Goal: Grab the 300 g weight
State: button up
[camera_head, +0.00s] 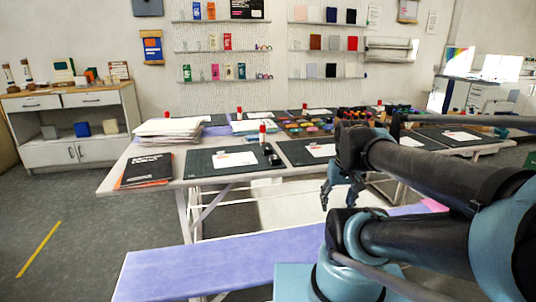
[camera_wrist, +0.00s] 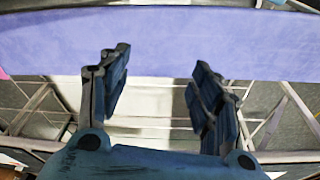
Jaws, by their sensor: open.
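I cannot make out a weight marked 300 g in either view. Small dark items (camera_head: 275,160) beside a glue stick (camera_head: 262,134) on the table are too small to identify. My gripper (camera_head: 338,200) hangs in front of the table's near edge, below its top and above the bench area. In the wrist view my gripper (camera_wrist: 160,78) has its two fingers wide apart with nothing between them.
The long table (camera_head: 150,165) carries cutting mats (camera_head: 212,172), paper stacks (camera_head: 172,129), a black-and-orange book (camera_head: 146,170) and several coloured pots. A purple-topped bench (camera_head: 220,262) stands nearer me. A cabinet (camera_head: 75,122) stands at left; floor there is clear.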

jog(key=w+a+r+n+t, duration=0.1)
jog(key=w+a+r, duration=0.3)
jog(key=w+r, duration=0.3)
jog(key=w+a+r+n, duration=0.1)
jog(key=w+a+r, duration=0.3)
jog(key=w, duration=0.5)
jog(key=n+y, duration=0.2)
send_near(267, 148)
jog(key=shift+t, duration=0.4)
jog(key=x, duration=0.6)
jog(key=s+x, duration=0.1)
jog(key=x, duration=0.1)
jog(key=shift+w+f, duration=0.2)
jog(key=shift+f, duration=0.4)
jog(key=c, duration=1.4)
